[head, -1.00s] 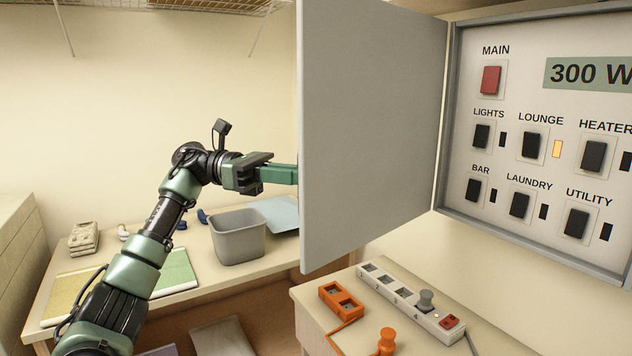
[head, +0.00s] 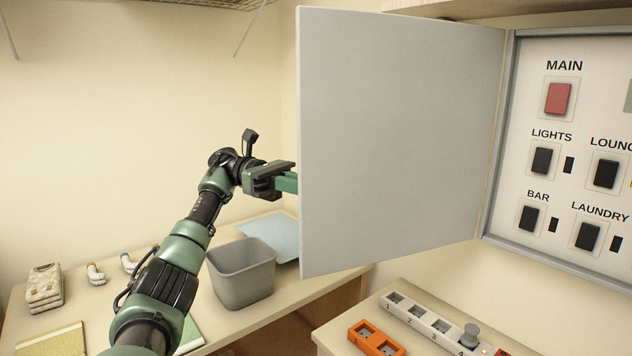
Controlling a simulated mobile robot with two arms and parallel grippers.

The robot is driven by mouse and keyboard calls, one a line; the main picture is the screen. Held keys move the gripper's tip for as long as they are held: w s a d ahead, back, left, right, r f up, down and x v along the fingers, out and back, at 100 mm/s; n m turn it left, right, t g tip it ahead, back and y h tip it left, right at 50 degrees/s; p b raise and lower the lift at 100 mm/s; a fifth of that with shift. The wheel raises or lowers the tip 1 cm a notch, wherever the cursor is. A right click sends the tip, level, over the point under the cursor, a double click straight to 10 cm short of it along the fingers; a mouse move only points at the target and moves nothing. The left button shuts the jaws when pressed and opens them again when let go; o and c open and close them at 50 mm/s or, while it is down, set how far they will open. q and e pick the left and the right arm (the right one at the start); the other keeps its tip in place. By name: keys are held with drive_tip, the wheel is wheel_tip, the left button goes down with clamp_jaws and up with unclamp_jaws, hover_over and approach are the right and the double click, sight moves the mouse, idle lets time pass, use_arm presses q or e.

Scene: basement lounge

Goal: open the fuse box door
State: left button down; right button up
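The fuse box door (head: 395,145) is a flat grey panel standing swung open, hinged at the left side of the fuse box (head: 510,150). The box's inside shows a red MAIN switch (head: 558,98) and black switches labelled LIGHTS, BAR, LAUNDRY and one cut off at the right edge. My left gripper (head: 288,183) is at the door's free left edge. Its fingertips go behind the door and are hidden, so I cannot tell whether they touch it or are open. My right gripper is not in view.
A table at the left holds a grey bin (head: 241,273), a light blue sheet (head: 270,236), folded cloth (head: 44,288) and small white items. Below the box, a surface holds a white power strip (head: 420,318) and an orange socket block (head: 376,340). Bare wall lies left of the door.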

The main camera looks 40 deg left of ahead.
use_arm(q)
drive_tip(key=shift+f, duration=0.1)
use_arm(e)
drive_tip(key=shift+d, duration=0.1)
use_arm(q)
drive_tip(key=c, duration=1.5)
unclamp_jaws()
drive_tip(key=shift+w, duration=0.15)
drive_tip(key=shift+o, duration=0.2)
